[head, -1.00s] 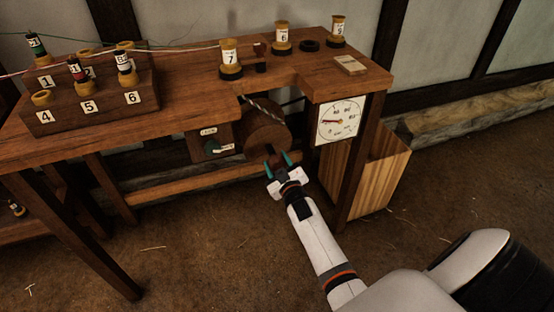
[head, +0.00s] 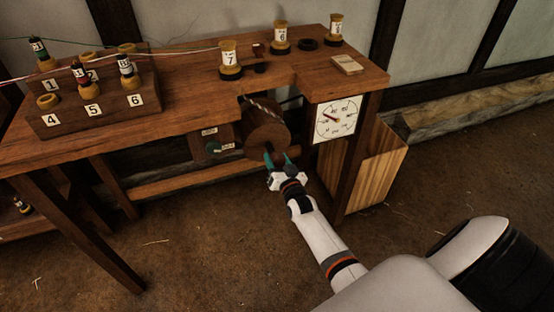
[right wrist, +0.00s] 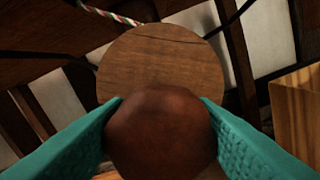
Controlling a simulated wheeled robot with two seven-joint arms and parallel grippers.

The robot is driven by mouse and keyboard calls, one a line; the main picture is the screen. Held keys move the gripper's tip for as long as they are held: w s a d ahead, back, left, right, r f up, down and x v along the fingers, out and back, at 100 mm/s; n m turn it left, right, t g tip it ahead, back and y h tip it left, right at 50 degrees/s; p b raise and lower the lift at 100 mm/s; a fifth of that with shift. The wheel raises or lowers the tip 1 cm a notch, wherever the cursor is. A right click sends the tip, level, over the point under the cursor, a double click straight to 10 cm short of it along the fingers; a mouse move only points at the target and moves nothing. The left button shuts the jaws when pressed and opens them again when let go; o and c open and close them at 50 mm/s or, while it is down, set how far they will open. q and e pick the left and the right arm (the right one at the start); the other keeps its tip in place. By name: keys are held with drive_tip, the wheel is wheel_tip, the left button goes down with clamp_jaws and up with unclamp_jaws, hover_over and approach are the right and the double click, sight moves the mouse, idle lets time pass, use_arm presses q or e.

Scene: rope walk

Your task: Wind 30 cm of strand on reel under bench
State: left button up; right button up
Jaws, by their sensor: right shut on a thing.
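The wooden reel (head: 265,128) hangs under the bench edge, with a pale twisted strand (head: 262,103) running down to it. The strand shows red, green and white in the right wrist view (right wrist: 112,15). My right gripper (head: 279,160) is at the reel's lower front. Its teal fingers are shut on a round brown knob (right wrist: 160,132), which stands in front of the reel's round face (right wrist: 165,62). The knob's joint to the reel is hidden. A white dial (head: 336,119) with a needle is on the bench front, right of the reel. My left gripper is out of view.
A switch (head: 213,148) with small labels sits left of the reel. A wooden bin (head: 377,175) stands right, by the bench leg. On the bench (head: 185,75) are a numbered bobbin block (head: 75,122), numbered spools (head: 230,58) and a small wood block (head: 348,65). The floor in front is open.

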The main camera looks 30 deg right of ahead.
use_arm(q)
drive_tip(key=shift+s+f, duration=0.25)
use_arm(e)
drive_tip(key=shift+f+m, duration=0.15)
drive_tip(key=shift+m, duration=0.25)
drive_tip(key=o, duration=1)
drive_tip(key=shift+c, duration=0.2)
drive_tip(key=shift+s+a, duration=0.1)
drive_tip(key=shift+s, duration=0.2)
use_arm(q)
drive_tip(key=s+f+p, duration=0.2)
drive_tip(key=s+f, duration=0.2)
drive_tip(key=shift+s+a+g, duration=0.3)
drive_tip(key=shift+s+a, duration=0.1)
use_arm(e)
drive_tip(key=v, duration=1.1)
drive_tip(key=shift+s, duration=0.25)
drive_tip(key=shift+f, duration=0.1)
